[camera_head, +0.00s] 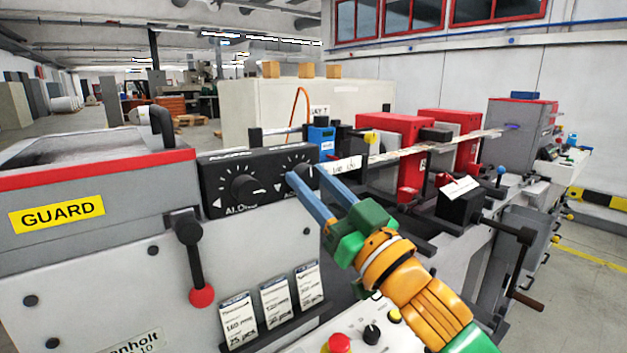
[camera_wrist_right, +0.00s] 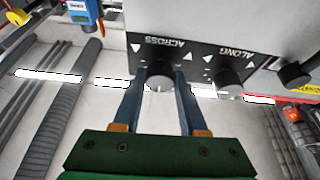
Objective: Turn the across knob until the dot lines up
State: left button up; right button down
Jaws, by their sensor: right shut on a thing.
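The black control panel (camera_head: 215,170) carries two round dark knobs with tick marks around them. The across knob (camera_wrist_right: 160,75) sits under the "ACROSS" label in the right wrist view. My right gripper (camera_head: 306,172) reaches it at the panel's right end in the head view, and its blue fingers are shut on the knob's sides. The right wrist view shows my right gripper (camera_wrist_right: 160,80) with one finger on each side. The along knob (camera_head: 243,187) is free, and it also shows in the wrist view (camera_wrist_right: 229,80). I cannot make out the dot's alignment. My left gripper is not in view.
A grey guard (camera_head: 100,190) with a red edge stands left of the panel. A lever with a red ball (camera_head: 201,295) hangs below it. Several label cards (camera_head: 274,302) stand below the panel. A blue device (camera_head: 322,139) is just behind the panel's right end.

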jog(key=n+p, duration=0.1)
jog(key=n+g+y+p, duration=0.1)
jog(key=n, duration=0.1)
jog(key=n+g+p, duration=0.1)
jog(key=shift+d+r+n+y, duration=0.1)
jog(key=shift+r+n+y, duration=0.2)
jog(key=shift+y, duration=0.1)
jog(key=shift+f+n+g+y+p, duration=0.15)
jog(key=shift+n+g+y+p, duration=0.4)
jog(key=shift+n+p, duration=0.8)
jog(key=shift+n, duration=0.25)
jog(key=shift+c, duration=2.2)
grip_release()
jog(key=shift+w+f, duration=0.1)
